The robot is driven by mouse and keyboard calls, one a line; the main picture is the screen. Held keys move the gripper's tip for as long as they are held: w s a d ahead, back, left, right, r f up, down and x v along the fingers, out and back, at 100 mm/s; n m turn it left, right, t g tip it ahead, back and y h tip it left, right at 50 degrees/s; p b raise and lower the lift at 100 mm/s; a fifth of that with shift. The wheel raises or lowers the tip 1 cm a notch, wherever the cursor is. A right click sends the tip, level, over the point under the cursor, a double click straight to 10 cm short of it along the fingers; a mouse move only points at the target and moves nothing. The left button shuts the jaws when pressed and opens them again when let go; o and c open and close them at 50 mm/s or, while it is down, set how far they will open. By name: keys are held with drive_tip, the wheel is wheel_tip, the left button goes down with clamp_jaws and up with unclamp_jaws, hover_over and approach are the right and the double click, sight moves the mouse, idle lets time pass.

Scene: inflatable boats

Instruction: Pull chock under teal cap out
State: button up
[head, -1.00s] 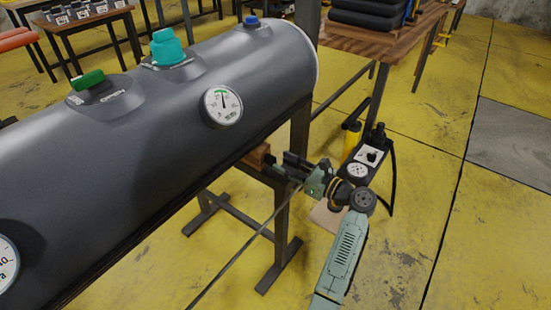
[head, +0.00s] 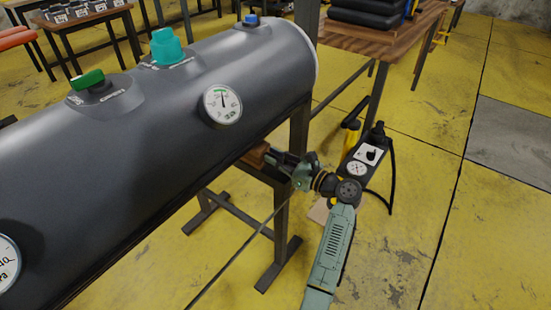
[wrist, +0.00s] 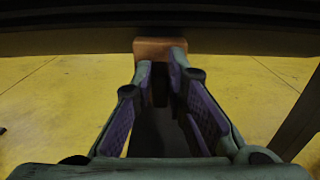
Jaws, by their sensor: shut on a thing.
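The teal cap (head: 167,46) sits on top of the grey inflated tube (head: 150,120) in the head view. A brown block-like chock (head: 254,154) shows at the tube's lower edge, below and to the right of the cap. My gripper (head: 276,162) reaches it from the right. In the wrist view the chock (wrist: 160,46) lies between the fingertips of my gripper (wrist: 160,75), which is shut on its near end. The chock's far part is hidden beneath the tube.
A green cap (head: 88,79) and a blue cap (head: 251,20) are also on the tube, with a pressure gauge (head: 222,105) on its side. The stand's dark leg (head: 281,225) is close below my gripper. A pump-like box (head: 365,158) stands to the right; yellow floor is open beyond.

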clamp_jaws()
drive_tip(key=shift+d, duration=0.1)
drive_tip(key=shift+s+d+r+p, duration=0.2)
drive_tip(key=shift+d+p, duration=0.1)
drive_tip(key=shift+p, duration=0.35)
drive_tip(key=p+v, duration=0.3)
drive_tip(key=shift+s+d, duration=0.2)
drive_tip(key=shift+d, duration=0.05)
drive_tip(key=shift+s+d+f, duration=0.1)
drive_tip(key=shift+s+d, duration=0.1)
drive_tip(key=shift+d, duration=0.05)
drive_tip(key=shift+s+d+f, duration=0.1)
drive_tip(key=shift+f, duration=0.1)
